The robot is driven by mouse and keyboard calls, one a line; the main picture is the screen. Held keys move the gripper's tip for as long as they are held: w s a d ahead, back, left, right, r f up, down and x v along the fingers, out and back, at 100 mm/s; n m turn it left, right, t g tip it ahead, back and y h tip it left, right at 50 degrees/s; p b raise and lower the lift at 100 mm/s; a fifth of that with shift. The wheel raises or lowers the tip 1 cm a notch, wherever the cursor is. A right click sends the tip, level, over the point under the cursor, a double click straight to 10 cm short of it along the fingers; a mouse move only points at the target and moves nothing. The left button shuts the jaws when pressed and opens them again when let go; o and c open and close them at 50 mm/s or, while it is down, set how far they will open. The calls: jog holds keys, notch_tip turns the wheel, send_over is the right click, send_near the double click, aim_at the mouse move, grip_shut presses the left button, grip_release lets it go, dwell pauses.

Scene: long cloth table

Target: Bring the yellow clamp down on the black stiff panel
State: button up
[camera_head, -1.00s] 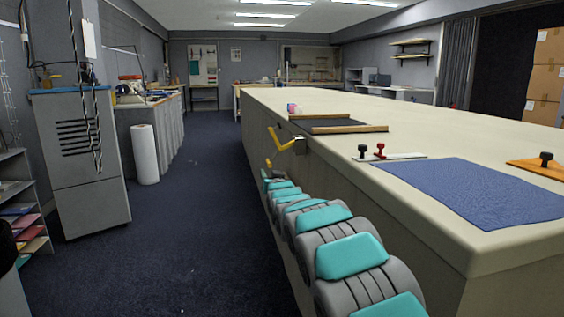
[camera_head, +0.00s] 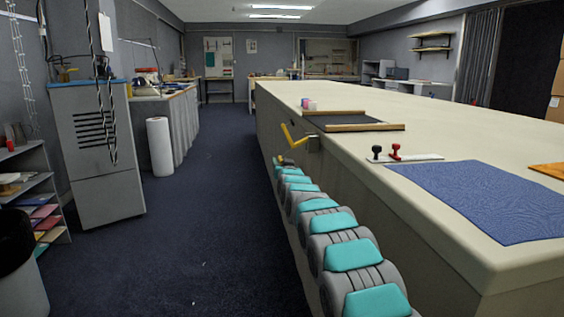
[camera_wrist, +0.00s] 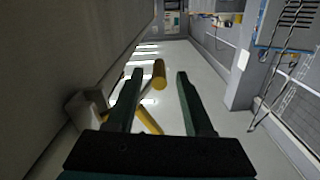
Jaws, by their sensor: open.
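The yellow clamp (camera_head: 292,136) is an angled lever on a grey bracket (camera_head: 313,144) on the side of the long table, its arm raised clear of the panel. The black stiff panel (camera_head: 350,123) lies flat on the tabletop between two wooden bars. My gripper (camera_wrist: 159,74) is open; in the wrist view the rounded yellow end of the clamp (camera_wrist: 159,68) shows between its two dark fingers, with a gap on either side. I cannot tell its depth relative to the fingertips. In the head view my gripper is small and partly hidden behind my arm links, beside the table.
The cloth table (camera_head: 450,118) fills the right side. A blue cloth (camera_head: 480,198), a strip with black and red knobs (camera_head: 405,157) and small pink and blue items (camera_head: 308,104) lie on it. A grey cabinet (camera_head: 95,150) and white roll (camera_head: 160,146) stand left. The aisle floor is clear.

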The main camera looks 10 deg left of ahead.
jog(key=shift+w+f, duration=0.1)
jog(key=shift+w, duration=0.3)
jog(key=shift+a, duration=0.1)
grip_shut()
dwell(1.3)
